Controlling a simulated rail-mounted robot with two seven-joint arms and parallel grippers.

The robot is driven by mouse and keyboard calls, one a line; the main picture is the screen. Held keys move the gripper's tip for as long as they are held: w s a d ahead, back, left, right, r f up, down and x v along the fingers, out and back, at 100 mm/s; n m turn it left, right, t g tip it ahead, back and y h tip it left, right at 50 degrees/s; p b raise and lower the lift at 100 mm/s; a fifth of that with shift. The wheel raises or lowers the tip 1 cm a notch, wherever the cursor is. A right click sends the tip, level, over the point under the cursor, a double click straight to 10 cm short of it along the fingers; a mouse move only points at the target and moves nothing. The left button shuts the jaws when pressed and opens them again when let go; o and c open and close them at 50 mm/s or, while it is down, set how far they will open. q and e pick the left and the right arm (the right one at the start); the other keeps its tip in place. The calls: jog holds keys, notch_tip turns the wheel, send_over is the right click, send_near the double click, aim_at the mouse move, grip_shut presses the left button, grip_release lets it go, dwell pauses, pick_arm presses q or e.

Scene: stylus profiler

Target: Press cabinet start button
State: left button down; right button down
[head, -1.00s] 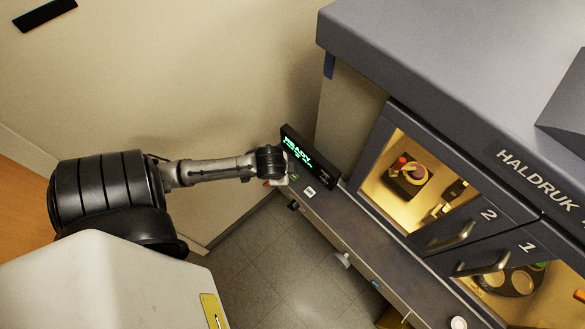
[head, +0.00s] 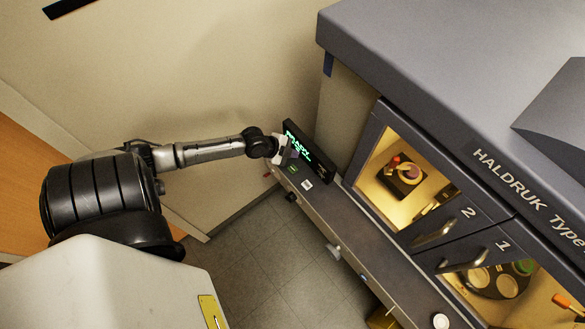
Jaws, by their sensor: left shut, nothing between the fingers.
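The cabinet (head: 430,50) is a large dark grey machine marked HALDRUK. A black display (head: 312,152) with green text stands at the left end of its front ledge. A small green button-like patch (head: 293,168) lies on the ledge just below the display; its lettering is too small to read. My left gripper (head: 284,158) is shut and empty, at the display's left edge and just above-left of the green patch. It covers part of the display. I cannot tell whether it touches anything. My right gripper is not in view.
A white label (head: 307,184) sits beside the green patch, and a small red part (head: 267,174) shows at the ledge's left end. Two lit windowed doors with handles, 2 (head: 434,232) and 1 (head: 466,260), lie to the right. The tiled floor (head: 265,250) below is clear.

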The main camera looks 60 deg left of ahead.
aim_at(292, 170)
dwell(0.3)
pick_arm(q)
jog(key=shift+f, duration=0.15)
notch_tip(292, 170, down, 8)
jog(key=b, duration=0.7)
jog(key=shift+f+b, duration=0.2)
jog(key=shift+b, duration=0.2)
jog(key=shift+f, duration=0.1)
dwell(0.8)
jog(key=shift+f, duration=0.1)
dwell(0.6)
jog(key=shift+f+b, duration=0.3)
jog(key=shift+b, duration=0.05)
